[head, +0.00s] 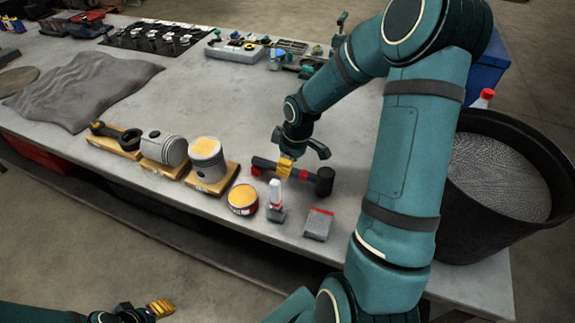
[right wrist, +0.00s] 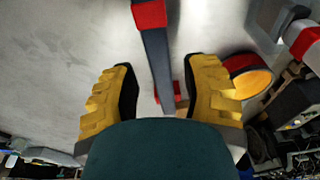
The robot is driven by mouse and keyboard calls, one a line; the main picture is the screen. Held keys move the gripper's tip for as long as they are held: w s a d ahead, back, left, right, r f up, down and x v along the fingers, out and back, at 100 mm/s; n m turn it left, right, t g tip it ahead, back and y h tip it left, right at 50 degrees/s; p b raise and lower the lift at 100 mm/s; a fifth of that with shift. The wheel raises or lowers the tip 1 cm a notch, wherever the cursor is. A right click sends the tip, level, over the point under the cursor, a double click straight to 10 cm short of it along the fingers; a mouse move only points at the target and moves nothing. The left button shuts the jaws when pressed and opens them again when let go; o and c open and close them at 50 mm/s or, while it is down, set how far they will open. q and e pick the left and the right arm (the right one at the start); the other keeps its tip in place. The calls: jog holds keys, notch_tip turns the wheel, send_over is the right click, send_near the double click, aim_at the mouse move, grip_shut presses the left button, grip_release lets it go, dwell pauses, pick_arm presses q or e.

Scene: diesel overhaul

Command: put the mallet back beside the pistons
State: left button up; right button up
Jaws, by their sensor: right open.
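The mallet (head: 325,181), with a dark head, dark handle and red bands, lies near the table's front, right of the pistons. Two pistons, one on its side (head: 170,148) and one upright (head: 207,160), sit on wooden blocks, with clear table between them and the mallet. My right gripper (head: 286,167) is over the mallet's handle. In the right wrist view the open yellow fingers (right wrist: 163,88) stand on either side of the handle (right wrist: 157,62), with gaps visible. My left gripper (head: 160,307) is low at the left, away from the table; its opening is unclear.
A round red tin (head: 243,198), a small red-and-white-topped bottle (head: 276,205) and a grey box with a red edge (head: 318,224) stand in front of the mallet. A connecting rod (head: 115,136) lies left of the pistons. A black bin (head: 500,190) is at the right.

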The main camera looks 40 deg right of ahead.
notch_tip(320, 180, up, 10)
jog(key=s+d, duration=0.1)
jog(key=shift+s+r, duration=0.25)
